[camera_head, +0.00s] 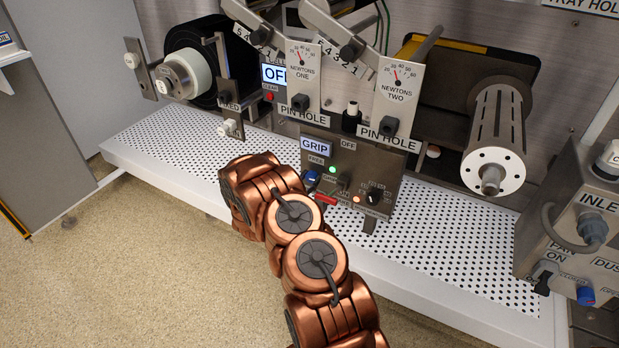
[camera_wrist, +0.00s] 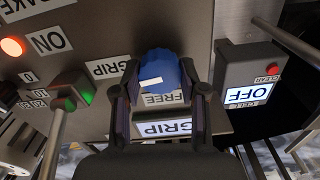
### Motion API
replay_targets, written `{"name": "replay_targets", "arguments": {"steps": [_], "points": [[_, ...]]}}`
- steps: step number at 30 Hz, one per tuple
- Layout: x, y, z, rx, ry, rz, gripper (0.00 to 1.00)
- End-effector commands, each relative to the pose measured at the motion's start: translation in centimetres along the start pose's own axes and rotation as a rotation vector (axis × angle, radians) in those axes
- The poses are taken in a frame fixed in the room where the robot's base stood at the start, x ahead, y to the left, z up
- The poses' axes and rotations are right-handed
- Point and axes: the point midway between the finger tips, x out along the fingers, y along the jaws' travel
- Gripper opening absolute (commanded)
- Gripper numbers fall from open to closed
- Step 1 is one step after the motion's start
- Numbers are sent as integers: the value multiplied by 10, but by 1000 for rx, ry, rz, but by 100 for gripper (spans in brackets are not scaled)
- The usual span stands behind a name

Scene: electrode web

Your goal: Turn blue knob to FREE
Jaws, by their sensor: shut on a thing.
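The blue knob (camera_wrist: 160,70) is in the upper middle of the wrist view, between the fingers of my gripper (camera_wrist: 161,90), which is shut on it. The knob's white mark is nearly level and lies toward the GRIP label (camera_wrist: 107,68) on its left. The FREE label (camera_wrist: 163,98) is just below the knob, upside down in this view. A lit display (camera_wrist: 168,128) reads GRIP. In the head view the blue knob (camera_head: 311,177) shows past my copper arm, and the display (camera_head: 314,145) also reads GRIP. My jaws are hidden there.
A green light and a lever switch (camera_wrist: 70,98) are left of my fingers. A box with an OFF display (camera_wrist: 248,94) stands close on the right. The perforated shelf (camera_head: 450,250) is clear at right.

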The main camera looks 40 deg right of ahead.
Motion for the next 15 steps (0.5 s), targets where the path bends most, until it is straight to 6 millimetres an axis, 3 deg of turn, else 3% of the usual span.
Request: {"name": "replay_targets", "arguments": {"steps": [15], "points": [[-1,0,-4,-470,-1,1,7]]}}
